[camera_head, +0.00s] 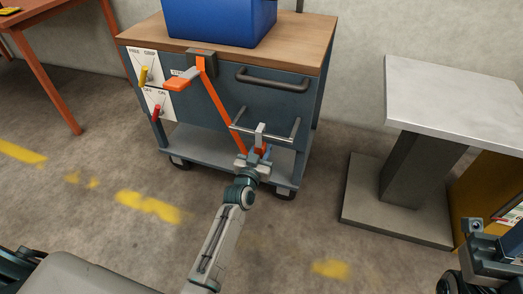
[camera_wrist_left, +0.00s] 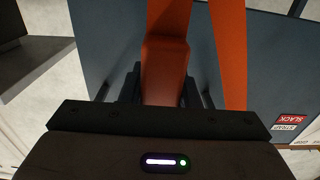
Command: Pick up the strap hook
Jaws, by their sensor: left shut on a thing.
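The strap hook has a grey upper end (camera_head: 260,132) and an orange body that also shows in the left wrist view (camera_wrist_left: 166,70). My left gripper (camera_head: 254,157) is shut on the orange body, low at the cart's front. The fingers stand on both sides of it in the left wrist view. The grey end is at the metal bar (camera_head: 285,139); I cannot tell whether it is hooked over it. The orange strap (camera_head: 220,103) runs down from a dark bracket (camera_head: 202,63) to the hook. My right gripper is only partly in view at the lower right edge, its fingers unclear.
The dark blue cart (camera_head: 285,105) has a wooden top carrying a blue bin (camera_head: 218,18). A lever with an orange grip (camera_head: 177,84) sticks out at its upper left, beside switch panels (camera_head: 146,67). A grey pedestal table (camera_head: 455,98) stands right. Open floor lies in front.

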